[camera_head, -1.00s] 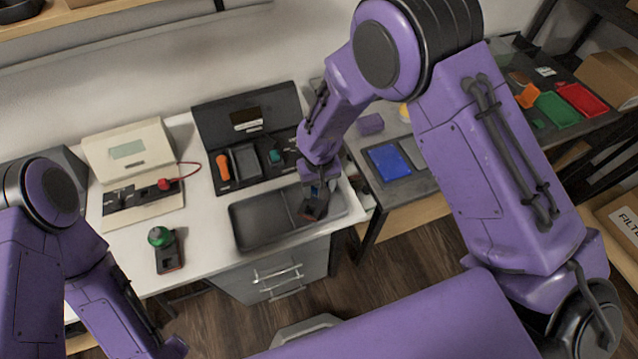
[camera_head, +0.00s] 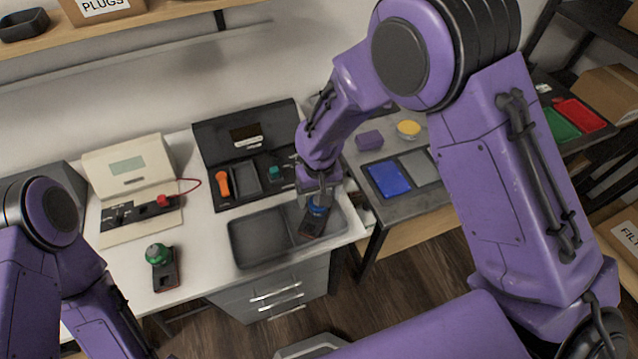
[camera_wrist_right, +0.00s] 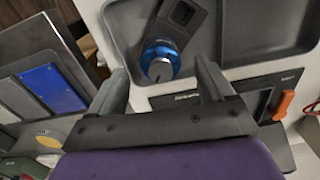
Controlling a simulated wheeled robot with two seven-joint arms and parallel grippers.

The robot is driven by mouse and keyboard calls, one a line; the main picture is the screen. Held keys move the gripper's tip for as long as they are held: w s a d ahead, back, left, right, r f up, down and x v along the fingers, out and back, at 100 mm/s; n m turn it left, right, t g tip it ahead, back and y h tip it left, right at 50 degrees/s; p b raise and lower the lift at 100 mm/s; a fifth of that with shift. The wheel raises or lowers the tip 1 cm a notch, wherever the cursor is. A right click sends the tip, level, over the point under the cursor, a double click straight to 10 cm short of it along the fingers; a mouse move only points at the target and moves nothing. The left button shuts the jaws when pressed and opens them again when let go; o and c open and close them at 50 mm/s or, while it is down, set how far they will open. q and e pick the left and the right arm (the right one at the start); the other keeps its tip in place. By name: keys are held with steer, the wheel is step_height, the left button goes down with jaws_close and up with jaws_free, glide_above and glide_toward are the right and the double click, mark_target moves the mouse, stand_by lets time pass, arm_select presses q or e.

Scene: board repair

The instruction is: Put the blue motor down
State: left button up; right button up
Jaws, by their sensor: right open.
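The blue motor (camera_head: 317,206) stands on a dark base in the right part of the dark tray (camera_head: 262,241) on the white bench. In the right wrist view, the blue motor (camera_wrist_right: 160,60) lies just beyond and between the two fingers. My right gripper (camera_head: 318,194) is directly above it in the head view. In the wrist view, my right gripper (camera_wrist_right: 160,88) is open, its fingers apart on either side, with no visible contact. My left arm is at the lower left of the head view, but its gripper is not visible.
A green-topped motor on a dark base (camera_head: 160,266) stands left of the tray. Behind the tray is an open black case (camera_head: 245,133) with an orange tool (camera_head: 222,184). A cream meter box (camera_head: 128,160) stands at left. A side table at right holds a blue panel (camera_head: 389,178).

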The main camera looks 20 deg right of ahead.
step_height(320, 180, up, 8)
steer(key=shift+s+f, duration=0.1)
stand_by(0.5)
